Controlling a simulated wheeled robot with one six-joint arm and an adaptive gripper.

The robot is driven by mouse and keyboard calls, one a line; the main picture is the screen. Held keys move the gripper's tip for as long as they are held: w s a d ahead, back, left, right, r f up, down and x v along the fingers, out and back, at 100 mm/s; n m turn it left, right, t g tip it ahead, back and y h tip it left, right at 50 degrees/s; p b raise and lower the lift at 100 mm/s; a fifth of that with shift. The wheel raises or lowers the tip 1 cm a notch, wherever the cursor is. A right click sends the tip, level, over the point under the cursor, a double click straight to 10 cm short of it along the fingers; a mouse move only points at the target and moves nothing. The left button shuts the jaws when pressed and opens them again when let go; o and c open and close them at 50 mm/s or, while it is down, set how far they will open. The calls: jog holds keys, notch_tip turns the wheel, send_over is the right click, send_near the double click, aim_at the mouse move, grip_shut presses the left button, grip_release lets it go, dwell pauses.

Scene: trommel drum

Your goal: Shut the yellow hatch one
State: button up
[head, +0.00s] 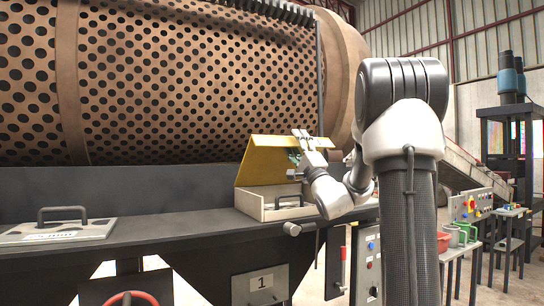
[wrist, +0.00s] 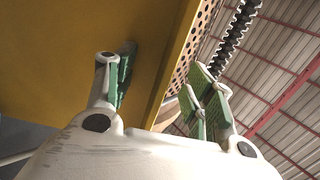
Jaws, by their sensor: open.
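The yellow hatch (head: 268,158) stands open, its lid tilted up above a low pale box frame (head: 262,203) on the dark ledge under the drum. In the wrist view the underside or face of the yellow lid (wrist: 75,55) fills the upper left. My gripper (head: 298,158) is at the right end of the lid, open and empty. In the wrist view my gripper (wrist: 160,82) has one green-padded finger in front of the yellow face and the other to the right of the lid's edge. I cannot tell whether either finger touches the lid.
The perforated drum (head: 200,85) rises behind the ledge (head: 160,225). A grey hatch cover with a black handle (head: 60,228) lies shut at the left. A plate marked 1 (head: 260,284) is below the ledge.

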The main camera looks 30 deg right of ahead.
jog(key=v, duration=0.8)
dwell(0.5)
